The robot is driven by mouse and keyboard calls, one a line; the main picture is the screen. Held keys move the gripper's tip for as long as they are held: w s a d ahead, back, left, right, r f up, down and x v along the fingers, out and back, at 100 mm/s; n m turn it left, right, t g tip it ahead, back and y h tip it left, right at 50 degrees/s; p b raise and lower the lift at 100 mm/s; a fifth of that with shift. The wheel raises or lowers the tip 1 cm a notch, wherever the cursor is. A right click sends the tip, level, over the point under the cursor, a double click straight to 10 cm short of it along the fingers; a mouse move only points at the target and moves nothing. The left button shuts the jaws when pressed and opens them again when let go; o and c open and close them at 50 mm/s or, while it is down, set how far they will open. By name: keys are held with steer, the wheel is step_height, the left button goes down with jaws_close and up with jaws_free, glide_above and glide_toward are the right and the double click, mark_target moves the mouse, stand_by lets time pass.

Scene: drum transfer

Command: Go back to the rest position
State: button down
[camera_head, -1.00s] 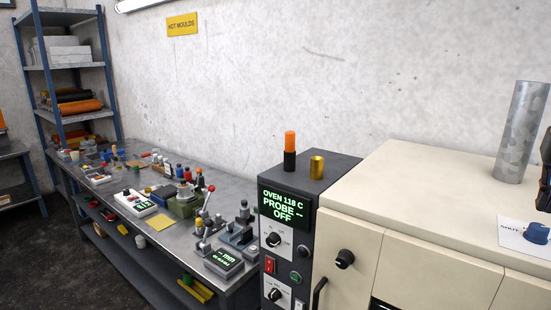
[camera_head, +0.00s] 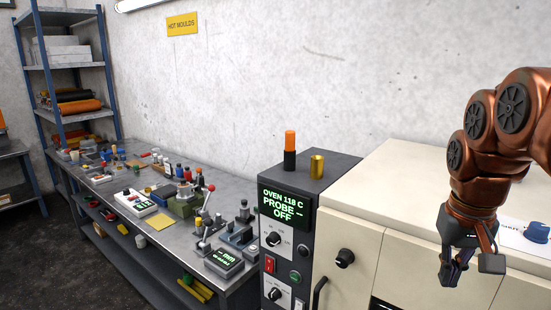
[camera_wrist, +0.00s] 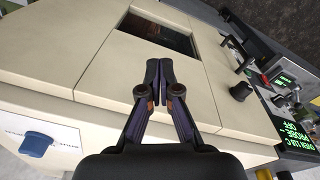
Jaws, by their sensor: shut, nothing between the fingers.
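My gripper (camera_head: 452,275) hangs at the right in the head view, pointing down in front of the cream oven (camera_head: 352,205). In the wrist view my gripper (camera_wrist: 158,70) is shut, its two dark fingers together with nothing held. The fingers appear over the oven's front, just below a dark window (camera_wrist: 160,35). The gripper looks clear of the oven, but the exact gap cannot be told.
A dark control box (camera_head: 284,240) reads OVEN 118 C, PROBE, OFF. An orange-and-black cylinder (camera_head: 290,150) and a brass cylinder (camera_head: 317,166) stand on it. A blue knob (camera_head: 537,232) sits on the oven top at right. A cluttered bench (camera_head: 160,240) runs left.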

steer(key=s+a+f+n+g, duration=0.1)
steer(key=s+a+f, duration=0.4)
steer(key=s+f, duration=0.3)
steer(key=s+a+f+n+g, duration=0.1)
steer(key=s+a+f, duration=0.5)
steer(key=s+f, duration=0.3)
steer(key=shift+s+n+y, duration=0.3)
steer(key=shift+s, duration=0.3)
steer(key=c, duration=1.8)
jaws_free()
steer(key=shift+f, duration=0.1)
steer(key=shift+c, duration=0.2)
